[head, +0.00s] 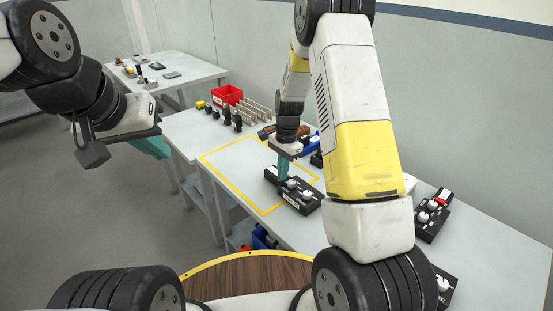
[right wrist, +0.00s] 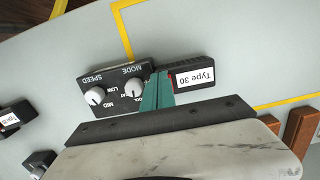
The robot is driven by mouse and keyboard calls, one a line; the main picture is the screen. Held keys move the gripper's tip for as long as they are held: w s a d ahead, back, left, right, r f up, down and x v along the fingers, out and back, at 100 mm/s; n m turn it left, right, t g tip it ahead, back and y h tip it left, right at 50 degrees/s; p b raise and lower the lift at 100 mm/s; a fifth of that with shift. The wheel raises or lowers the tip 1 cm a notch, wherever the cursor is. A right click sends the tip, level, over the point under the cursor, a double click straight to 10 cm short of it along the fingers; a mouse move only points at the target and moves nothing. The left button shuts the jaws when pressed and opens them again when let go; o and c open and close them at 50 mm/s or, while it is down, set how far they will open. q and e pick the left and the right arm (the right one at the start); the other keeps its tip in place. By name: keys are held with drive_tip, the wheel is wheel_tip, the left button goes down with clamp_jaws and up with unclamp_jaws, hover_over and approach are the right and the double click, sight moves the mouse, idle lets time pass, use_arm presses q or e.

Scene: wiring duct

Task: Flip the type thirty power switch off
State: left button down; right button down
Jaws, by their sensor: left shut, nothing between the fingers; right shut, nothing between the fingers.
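In the right wrist view the box (right wrist: 117,97) shows MODE and SPEED lettering and a white "Type 30" label (right wrist: 196,77). A sliver of red (right wrist: 170,75), seemingly the power switch, shows beside the label, mostly hidden by my fingers. My right gripper (head: 283,178) is shut and empty, its teal fingertips (right wrist: 164,75) at the switch; whether they touch is unclear. The switch position cannot be told. My left gripper (head: 165,152) is shut, away from the table.
Another black unit with a red switch (head: 432,214) sits at the right of the table, and one more (head: 445,288) is nearer me. A red bin (head: 227,94) and several small upright parts stand at the back left. The taped area (head: 232,165) left of the unit is clear.

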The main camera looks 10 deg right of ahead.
sight(289, 177)
drive_tip(key=shift+d+f, duration=0.15)
drive_tip(key=shift+f, duration=0.05)
drive_tip(key=shift+w+d, duration=0.35)
drive_tip(key=shift+d, duration=0.35)
drive_tip(key=shift+r, duration=0.1)
wheel_tip(289, 177, up, 14)
drive_tip(key=shift+w+d, duration=0.35)
drive_tip(key=shift+w, duration=0.05)
drive_tip(key=shift+r, duration=0.1)
drive_tip(key=shift+d+r+y, duration=0.1)
drive_tip(key=shift+d+y, duration=0.3)
